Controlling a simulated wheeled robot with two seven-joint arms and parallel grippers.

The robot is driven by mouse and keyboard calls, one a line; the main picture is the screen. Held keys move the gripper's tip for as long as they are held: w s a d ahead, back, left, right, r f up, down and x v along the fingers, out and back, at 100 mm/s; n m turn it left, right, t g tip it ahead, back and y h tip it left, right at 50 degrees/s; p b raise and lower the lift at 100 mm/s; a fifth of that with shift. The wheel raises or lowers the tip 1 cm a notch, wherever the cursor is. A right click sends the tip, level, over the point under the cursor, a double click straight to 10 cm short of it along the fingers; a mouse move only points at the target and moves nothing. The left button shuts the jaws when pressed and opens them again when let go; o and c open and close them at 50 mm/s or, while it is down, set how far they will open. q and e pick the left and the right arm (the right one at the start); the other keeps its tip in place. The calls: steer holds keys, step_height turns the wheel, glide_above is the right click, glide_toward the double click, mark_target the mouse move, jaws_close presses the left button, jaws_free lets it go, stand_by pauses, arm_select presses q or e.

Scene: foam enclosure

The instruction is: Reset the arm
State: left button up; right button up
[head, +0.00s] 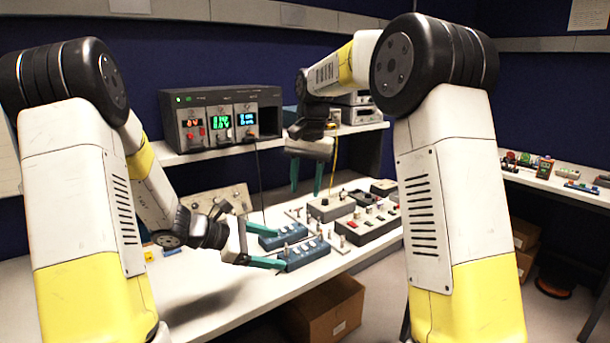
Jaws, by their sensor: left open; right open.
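My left arm comes in from the left, and its gripper (264,246) is open, with two green fingers above the front of the white workbench (205,290). Its fingers are close to the blue switch boxes; I cannot tell whether they touch. My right arm comes in from the right and bends back to the left. Its gripper (306,177) is open and empty, with its green fingers pointing down above the back part of the bench.
Two blue switch boxes (302,256) and a dark box with red knobs (367,226) stand on the bench. A power supply with lit displays (222,122) sits on the shelf behind. A cardboard box (325,309) is under the bench. A side bench (560,182) holds small parts.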

arm_select(q)
steer(key=s+d+r+m+g+y, duration=0.2)
steer(key=s+r+m+g+y, duration=0.1)
steer(key=s+r+m, duration=0.8)
arm_select(e)
steer(key=s+d+r+n+t+y, duration=0.15)
steer(key=s+d+r, duration=0.35)
steer(key=s+d, duration=0.55)
arm_select(q)
steer(key=s+a+r+m+t+y, duration=0.3)
steer(key=s+a+m+y, duration=0.3)
steer(key=s, duration=0.4)
steer(key=a+m+t, duration=0.1)
steer(key=m, duration=0.1)
steer(key=shift+s+a+r+m, duration=0.2)
steer(key=shift+a+r+m, duration=0.1)
steer(key=shift+a+r, duration=0.1)
arm_select(e)
steer(key=s+d+f+n+t, duration=0.1)
steer(key=s+f+t, duration=0.1)
steer(key=s, duration=0.7)
steer(key=s+d+f+n+t, duration=0.1)
steer(key=s+d+f+t, duration=0.1)
steer(key=s, duration=0.7)
steer(key=shift+d+f, duration=0.25)
steer(key=shift+f, duration=0.05)
